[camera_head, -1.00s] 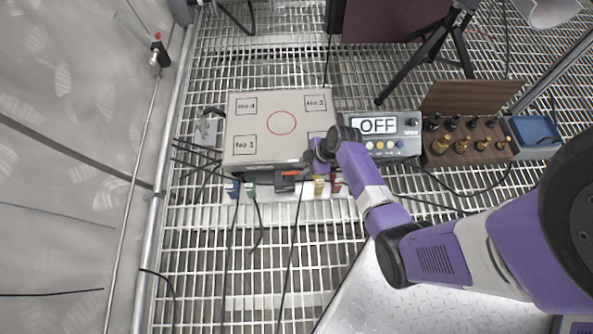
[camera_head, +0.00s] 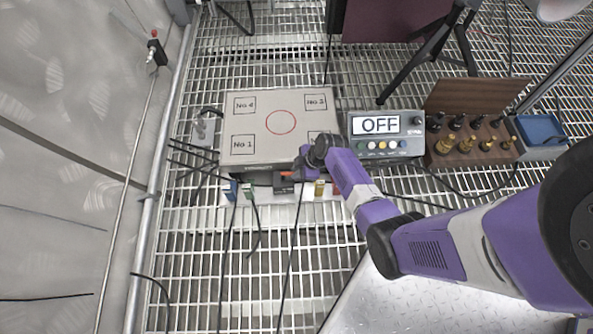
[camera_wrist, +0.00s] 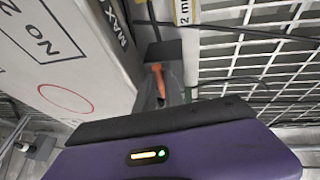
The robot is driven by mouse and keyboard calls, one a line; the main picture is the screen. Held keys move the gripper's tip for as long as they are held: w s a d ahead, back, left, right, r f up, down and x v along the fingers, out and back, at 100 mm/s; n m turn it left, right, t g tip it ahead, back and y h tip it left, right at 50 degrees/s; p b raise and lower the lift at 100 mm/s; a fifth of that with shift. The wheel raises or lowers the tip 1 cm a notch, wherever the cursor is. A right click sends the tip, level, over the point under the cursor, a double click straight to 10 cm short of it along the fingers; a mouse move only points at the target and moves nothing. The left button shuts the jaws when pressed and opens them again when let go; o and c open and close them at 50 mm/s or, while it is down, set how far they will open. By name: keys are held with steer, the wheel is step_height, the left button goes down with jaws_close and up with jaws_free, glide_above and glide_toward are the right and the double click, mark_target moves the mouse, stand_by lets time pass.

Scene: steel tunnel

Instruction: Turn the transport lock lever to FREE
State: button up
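The transport lock lever is a small orange-red handle on a dark block at the front edge of a grey box (camera_head: 284,151). In the head view the lever (camera_head: 284,178) shows just left of my gripper (camera_head: 305,165). In the wrist view the orange lever (camera_wrist: 158,80) stands beyond the dark edge of my purple gripper body, beside the box wall. My gripper is close to the lever, but I cannot tell whether it touches. Its fingertips are hidden, so its opening does not show. No FREE marking is readable.
Blue (camera_head: 232,190) and green (camera_head: 249,192) plugs with cables sit left of the lever, and a yellow connector (camera_head: 319,188) sits right. A display unit reading OFF (camera_head: 387,135) and a wooden rack (camera_head: 471,145) stand further right. Metal grating surrounds the box.

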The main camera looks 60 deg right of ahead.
jaws_close()
steer(key=shift+s+a, duration=0.1)
steer(key=w+a+m+g+h+p, duration=0.1)
steer(key=a+m+g+h, duration=0.2)
steer(key=m, duration=1.4)
steer(key=shift+w+a+m+g+h, duration=0.3)
steer(key=shift+a+m+h, duration=0.1)
steer(key=shift+a+h, duration=1.25)
steer(key=shift+w+a, duration=0.1)
steer(key=shift+a, duration=0.05)
